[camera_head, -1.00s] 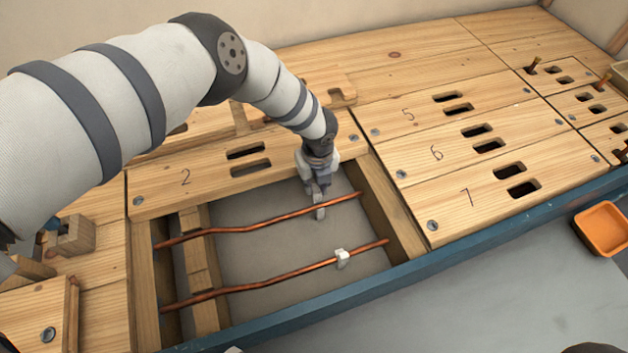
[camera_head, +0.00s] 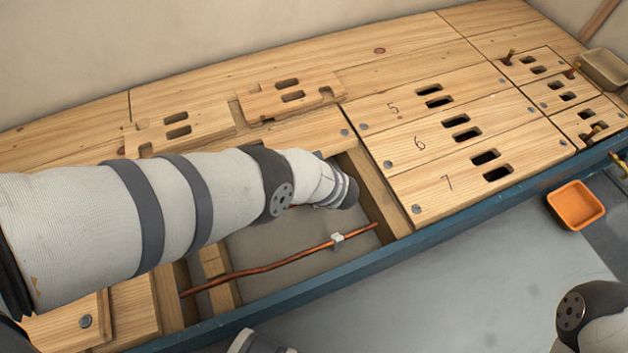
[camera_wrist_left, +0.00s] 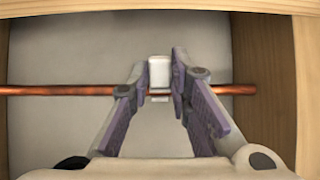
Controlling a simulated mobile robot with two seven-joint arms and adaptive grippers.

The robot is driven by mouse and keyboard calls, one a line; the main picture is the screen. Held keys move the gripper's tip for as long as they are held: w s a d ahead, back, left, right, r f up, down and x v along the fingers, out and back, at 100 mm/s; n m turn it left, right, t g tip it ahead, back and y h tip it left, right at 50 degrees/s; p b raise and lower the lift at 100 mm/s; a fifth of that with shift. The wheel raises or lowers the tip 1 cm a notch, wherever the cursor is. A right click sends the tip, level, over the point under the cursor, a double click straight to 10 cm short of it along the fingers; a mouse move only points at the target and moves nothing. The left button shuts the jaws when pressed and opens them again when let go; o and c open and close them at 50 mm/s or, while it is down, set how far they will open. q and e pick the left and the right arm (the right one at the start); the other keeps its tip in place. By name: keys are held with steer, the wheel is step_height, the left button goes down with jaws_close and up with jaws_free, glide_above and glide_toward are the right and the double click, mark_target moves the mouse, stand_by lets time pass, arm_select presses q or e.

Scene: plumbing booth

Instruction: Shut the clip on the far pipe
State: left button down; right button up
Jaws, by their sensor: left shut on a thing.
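In the left wrist view a copper pipe (camera_wrist_left: 55,90) runs across the recess. A small white clip (camera_wrist_left: 159,72) sits on it. My left gripper (camera_wrist_left: 161,82) has its fingers on both sides of this clip, shut on it. Whether the clip's latch is closed I cannot tell. In the head view my left arm hides the far pipe, its clip and the left gripper. The near pipe (camera_head: 285,262) is visible there with its own white clip (camera_head: 337,238). My right gripper is not in view.
Wooden boards surround the open recess, including boards marked 5, 6 and 7 (camera_head: 450,182). A blue edge beam (camera_head: 400,250) runs along the front. An orange tray (camera_head: 575,205) lies at the right. A wooden wall (camera_wrist_left: 270,70) stands close right of the left gripper.

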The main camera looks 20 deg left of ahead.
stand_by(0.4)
arm_select(q)
steer(key=c, duration=1.5)
jaws_free()
steer(key=v, duration=1.2)
steer(key=shift+f, duration=0.1)
